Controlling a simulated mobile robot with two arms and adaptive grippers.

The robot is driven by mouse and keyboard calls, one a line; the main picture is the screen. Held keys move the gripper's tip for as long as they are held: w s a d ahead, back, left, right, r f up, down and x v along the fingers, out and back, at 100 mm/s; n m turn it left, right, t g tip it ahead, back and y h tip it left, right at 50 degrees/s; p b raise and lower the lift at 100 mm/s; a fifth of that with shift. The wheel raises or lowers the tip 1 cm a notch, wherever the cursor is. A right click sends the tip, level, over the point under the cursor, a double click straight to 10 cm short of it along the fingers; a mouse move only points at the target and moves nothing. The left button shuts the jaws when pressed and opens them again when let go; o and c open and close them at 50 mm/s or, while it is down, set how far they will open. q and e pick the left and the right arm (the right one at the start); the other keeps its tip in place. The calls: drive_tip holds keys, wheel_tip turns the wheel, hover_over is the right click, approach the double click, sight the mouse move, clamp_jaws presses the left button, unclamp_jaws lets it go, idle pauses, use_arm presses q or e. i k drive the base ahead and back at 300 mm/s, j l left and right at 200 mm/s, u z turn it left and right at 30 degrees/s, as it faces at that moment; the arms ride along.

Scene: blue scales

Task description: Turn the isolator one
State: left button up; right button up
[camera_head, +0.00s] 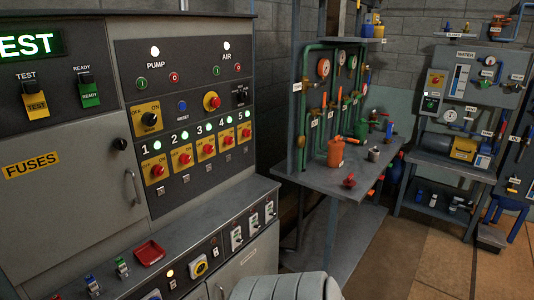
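Isolator one (157,171) is a red knob on a yellow plate, under a "1" label and a lit green lamp (158,145). It is at the left end of a row of similar isolators on the dark control panel (180,194). Isolator two (185,159) and isolator three (209,149) sit to its right. The exact angle of its knob is too small to tell. Neither of my grippers shows in this view. A grey rounded part at the bottom edge looks like mine.
A grey ledge (122,233) juts out below the panel, with a red tray (149,252) and small switches on it. A cabinet door handle (136,187) sticks out left of isolator one. A workbench (335,182) with pipes and gauges stands right. Floor (430,265) is clear at lower right.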

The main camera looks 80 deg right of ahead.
sight(157, 170)
drive_tip(key=z, duration=2.2)
